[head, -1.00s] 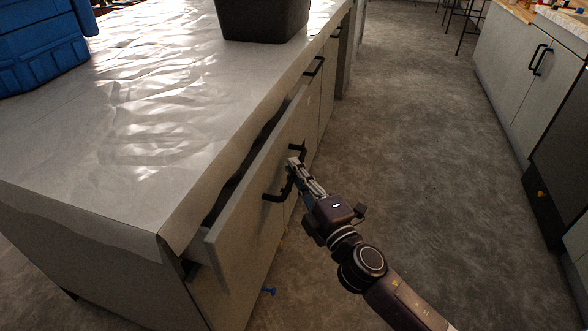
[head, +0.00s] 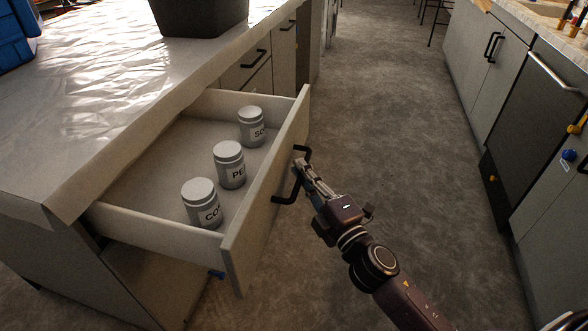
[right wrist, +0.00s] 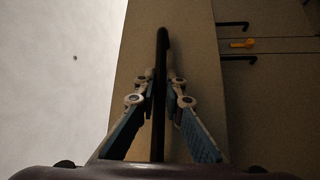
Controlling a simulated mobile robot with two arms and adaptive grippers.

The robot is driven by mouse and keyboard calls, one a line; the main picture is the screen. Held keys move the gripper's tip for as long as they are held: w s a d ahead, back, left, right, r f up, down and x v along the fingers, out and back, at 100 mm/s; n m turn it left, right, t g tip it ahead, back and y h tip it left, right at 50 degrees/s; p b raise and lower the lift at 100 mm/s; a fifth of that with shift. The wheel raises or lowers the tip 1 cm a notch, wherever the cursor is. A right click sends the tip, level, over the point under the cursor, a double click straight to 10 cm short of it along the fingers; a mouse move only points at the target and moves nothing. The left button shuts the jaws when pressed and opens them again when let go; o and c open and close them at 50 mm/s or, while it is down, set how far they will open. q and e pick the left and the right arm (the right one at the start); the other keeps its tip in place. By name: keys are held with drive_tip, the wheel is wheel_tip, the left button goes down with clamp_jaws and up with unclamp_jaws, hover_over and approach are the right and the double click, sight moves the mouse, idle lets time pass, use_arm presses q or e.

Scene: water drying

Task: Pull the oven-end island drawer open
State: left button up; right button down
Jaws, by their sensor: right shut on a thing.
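The island drawer (head: 262,200) stands well out from the island, its inside open to view. Three grey jars stand upright in it: one marked "CO" (head: 201,204), one marked "PE" (head: 229,165) and one marked "SO" (head: 251,127). The drawer's black handle (head: 284,199) is on its front. My right gripper (head: 301,168) is shut on this handle. In the right wrist view the handle bar (right wrist: 160,100) runs between the two fingers (right wrist: 162,88). My left gripper is not in view.
The island top (head: 90,100) has a wrinkled, shiny cover, with a dark bin (head: 198,18) and a blue object (head: 15,38) on it. Grey floor (head: 400,130) lies clear between the island and the cabinets (head: 480,60) at right.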

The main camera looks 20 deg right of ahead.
drive_tip(key=shift+s+d+f, duration=0.1)
drive_tip(key=shift+s+d, duration=0.45)
drive_tip(key=shift+d, duration=0.1)
drive_tip(key=c, duration=2)
unclamp_jaws()
drive_tip(key=v, duration=1.2)
drive_tip(key=shift+d, duration=0.1)
